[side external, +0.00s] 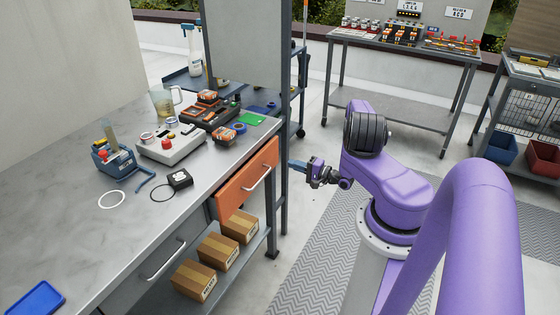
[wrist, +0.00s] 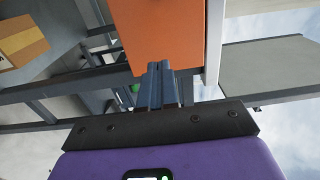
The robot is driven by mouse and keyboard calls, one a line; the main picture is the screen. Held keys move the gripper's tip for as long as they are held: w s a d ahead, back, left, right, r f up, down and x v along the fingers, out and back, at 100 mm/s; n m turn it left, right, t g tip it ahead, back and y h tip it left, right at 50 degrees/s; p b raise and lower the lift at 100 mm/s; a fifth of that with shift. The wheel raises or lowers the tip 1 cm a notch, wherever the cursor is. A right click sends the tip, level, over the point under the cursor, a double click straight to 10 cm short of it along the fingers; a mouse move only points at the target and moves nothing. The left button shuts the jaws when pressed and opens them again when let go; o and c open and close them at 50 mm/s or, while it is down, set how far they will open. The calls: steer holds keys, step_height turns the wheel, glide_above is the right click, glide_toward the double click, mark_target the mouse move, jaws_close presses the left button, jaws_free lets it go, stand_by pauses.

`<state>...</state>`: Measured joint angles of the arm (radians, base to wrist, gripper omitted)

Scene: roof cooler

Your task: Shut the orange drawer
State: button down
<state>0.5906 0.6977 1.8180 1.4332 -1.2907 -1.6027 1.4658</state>
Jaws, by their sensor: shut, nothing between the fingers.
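The orange drawer (side external: 247,180) is under the right end of the workbench, with a pale bar handle (side external: 257,187) on its front. Its front stands a little out from the bench, so it looks partly open. My gripper (side external: 292,163) is right of the drawer front, its fingers pointing left at it; the tips are close to a grey upright post.
A grey post (side external: 285,185) stands at the bench corner between drawer and arm. A closed grey drawer (side external: 150,258) is to the left. Cardboard boxes (side external: 219,251) sit on the shelf below. Tools, a grey box and a jug crowd the bench top (side external: 60,220).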

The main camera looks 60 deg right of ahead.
mark_target(273, 158)
steer(key=w, duration=0.6)
steer(key=shift+w, duration=0.3)
